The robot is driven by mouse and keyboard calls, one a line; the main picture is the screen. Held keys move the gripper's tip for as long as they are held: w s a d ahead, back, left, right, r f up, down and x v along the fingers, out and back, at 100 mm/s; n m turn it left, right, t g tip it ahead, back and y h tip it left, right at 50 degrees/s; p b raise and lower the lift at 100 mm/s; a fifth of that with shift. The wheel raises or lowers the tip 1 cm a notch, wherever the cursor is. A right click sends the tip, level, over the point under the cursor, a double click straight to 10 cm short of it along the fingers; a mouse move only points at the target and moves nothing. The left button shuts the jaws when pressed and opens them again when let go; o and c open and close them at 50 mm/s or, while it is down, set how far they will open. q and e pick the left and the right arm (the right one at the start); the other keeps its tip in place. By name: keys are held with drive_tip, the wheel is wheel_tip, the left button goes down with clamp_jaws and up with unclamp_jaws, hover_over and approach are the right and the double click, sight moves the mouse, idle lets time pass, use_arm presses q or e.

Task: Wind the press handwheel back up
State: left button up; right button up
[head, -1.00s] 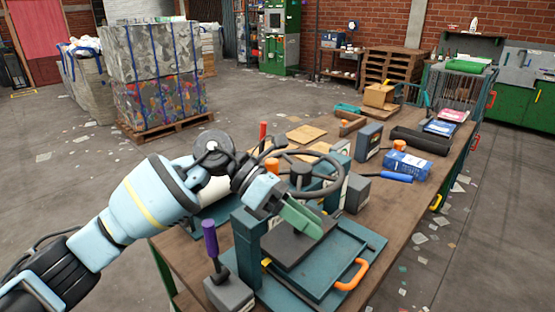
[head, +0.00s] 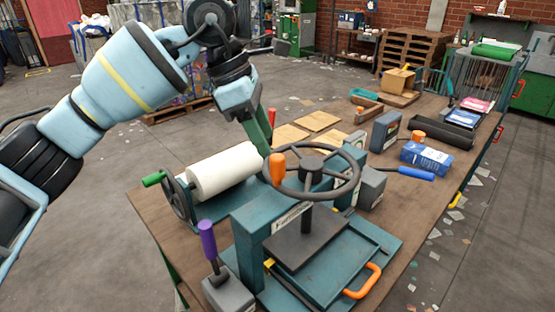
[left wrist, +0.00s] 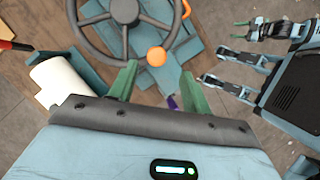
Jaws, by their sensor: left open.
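The press handwheel (head: 315,172) is a dark spoked wheel on a vertical screw above the teal press frame (head: 252,245). Its orange knob (head: 277,168) stands at the rim's left side. The dark press plate (head: 305,243) hangs under the screw, over a teal tray with an orange handle (head: 362,281). My left gripper (head: 264,149) points down just behind and above the knob. In the left wrist view its green fingers (left wrist: 158,70) are apart, with the knob (left wrist: 157,56) between and beyond their tips; contact cannot be told. The wheel (left wrist: 124,12) is partly cut off there.
A white roll (head: 222,172) on a cranked stand is left of the press. A purple-handled lever (head: 208,240) stands at the front left. Grey boxes (head: 386,130), a blue carton (head: 426,157) and a blue-handled tool (head: 415,173) crowd the bench to the right.

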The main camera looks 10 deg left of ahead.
sight(275, 156)
use_arm(q)
drive_tip(key=x, duration=0.7)
drive_tip(key=shift+w+f, duration=0.15)
drive_tip(key=shift+w, duration=0.15)
clamp_jaws()
